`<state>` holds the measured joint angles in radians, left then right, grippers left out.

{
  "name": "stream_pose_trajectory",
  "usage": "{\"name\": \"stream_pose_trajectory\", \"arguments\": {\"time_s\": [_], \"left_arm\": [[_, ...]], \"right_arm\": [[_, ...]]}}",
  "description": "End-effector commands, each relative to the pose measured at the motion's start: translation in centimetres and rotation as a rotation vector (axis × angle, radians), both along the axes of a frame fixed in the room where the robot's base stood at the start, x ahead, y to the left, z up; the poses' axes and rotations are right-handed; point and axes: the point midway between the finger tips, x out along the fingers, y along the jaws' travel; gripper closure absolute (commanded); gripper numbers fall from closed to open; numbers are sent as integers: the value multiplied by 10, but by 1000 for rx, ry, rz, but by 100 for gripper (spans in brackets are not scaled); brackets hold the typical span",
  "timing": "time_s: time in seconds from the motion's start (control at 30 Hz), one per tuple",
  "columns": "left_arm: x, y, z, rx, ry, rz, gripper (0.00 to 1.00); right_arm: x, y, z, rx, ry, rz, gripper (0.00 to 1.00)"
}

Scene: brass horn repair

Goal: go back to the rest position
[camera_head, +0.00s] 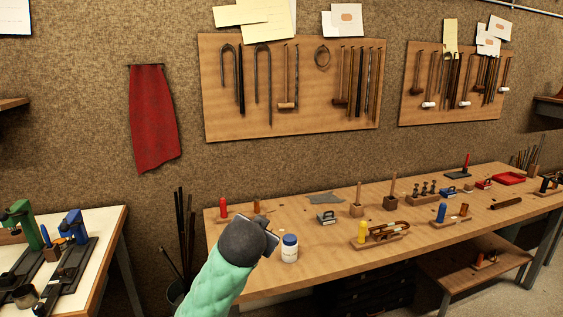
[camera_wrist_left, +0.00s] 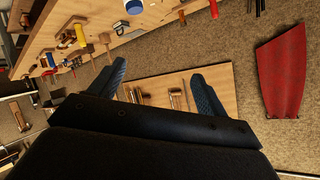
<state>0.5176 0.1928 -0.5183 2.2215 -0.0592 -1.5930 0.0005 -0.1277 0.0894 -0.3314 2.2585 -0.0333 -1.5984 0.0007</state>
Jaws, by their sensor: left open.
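My left arm, in a mint green sleeve with a dark grey wrist, rises from the bottom of the head view. My left gripper (camera_head: 262,222) is mostly hidden behind that wrist and appears over the near left part of the long workbench (camera_head: 300,262). In the left wrist view my left gripper (camera_wrist_left: 158,70) has its two dark blue fingers spread wide, with nothing between them. My right gripper is not in view.
A white jar with a blue lid (camera_head: 289,248) stands right beside my left wrist in the head view. Several tools and wooden blocks stand on the bench. A second table (camera_head: 105,230) with clamps is at left. A red cloth (camera_head: 153,118) hangs on the wall.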

Motion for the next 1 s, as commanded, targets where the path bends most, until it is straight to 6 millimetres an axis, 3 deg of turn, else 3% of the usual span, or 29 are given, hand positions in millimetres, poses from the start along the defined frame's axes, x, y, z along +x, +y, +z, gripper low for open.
{"name": "stream_pose_trajectory", "arguments": {"time_s": [0.1, 0.57, 1.0], "left_arm": [[-19, 12, -39, -51, 81, 7, 24], [-98, 60, -176, -193, 330, 89, 24], [-209, 99, -312, -242, 595, 214, 24]], "right_arm": [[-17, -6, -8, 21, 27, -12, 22], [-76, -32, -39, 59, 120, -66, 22], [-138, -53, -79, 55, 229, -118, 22]]}}
